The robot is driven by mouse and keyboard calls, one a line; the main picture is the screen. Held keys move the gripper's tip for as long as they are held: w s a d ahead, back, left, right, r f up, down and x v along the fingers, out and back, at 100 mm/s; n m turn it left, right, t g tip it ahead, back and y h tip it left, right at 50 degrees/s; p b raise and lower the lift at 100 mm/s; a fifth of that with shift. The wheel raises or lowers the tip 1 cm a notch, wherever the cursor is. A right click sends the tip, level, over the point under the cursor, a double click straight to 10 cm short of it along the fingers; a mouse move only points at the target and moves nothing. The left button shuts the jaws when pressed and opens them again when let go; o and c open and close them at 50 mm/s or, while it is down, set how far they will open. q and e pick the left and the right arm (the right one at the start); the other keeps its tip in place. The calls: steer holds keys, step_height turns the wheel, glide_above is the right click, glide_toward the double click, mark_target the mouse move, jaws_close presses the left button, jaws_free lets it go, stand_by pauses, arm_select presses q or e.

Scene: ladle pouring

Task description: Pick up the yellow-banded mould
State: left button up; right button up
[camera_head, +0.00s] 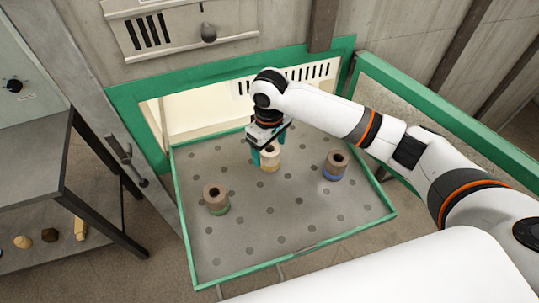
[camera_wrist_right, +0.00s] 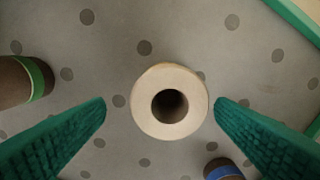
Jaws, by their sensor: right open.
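The yellow-banded mould (camera_head: 270,160) is a pale cream cylinder with a hole in its top and a yellowish band near its base. It stands upright on the grey dotted tray table (camera_head: 265,225), towards its back. My right gripper (camera_head: 263,157) is over it with green fingers pointing down. In the right wrist view the mould (camera_wrist_right: 145,100) shows from above, between the two fingers (camera_wrist_right: 160,108). The fingers are apart, with a gap on each side of the mould. My left gripper is not in view.
A brown green-banded mould (camera_head: 215,198) stands to the left, and a brown blue-banded mould (camera_head: 335,164) to the right. A green rim (camera_head: 300,251) edges the table. A dark side table (camera_head: 35,165) stands at left. The table's front is clear.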

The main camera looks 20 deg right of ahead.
steer(key=f, duration=0.3)
steer(key=f+p, duration=0.1)
steer(key=f, duration=0.1)
steer(key=shift+w+d+f, duration=0.2)
steer(key=shift+w+f, duration=0.15)
steer(key=shift+w, duration=0.05)
steer(key=shift+c, duration=0.2)
steer(key=shift+r, duration=0.1)
steer(key=c, duration=1.2)
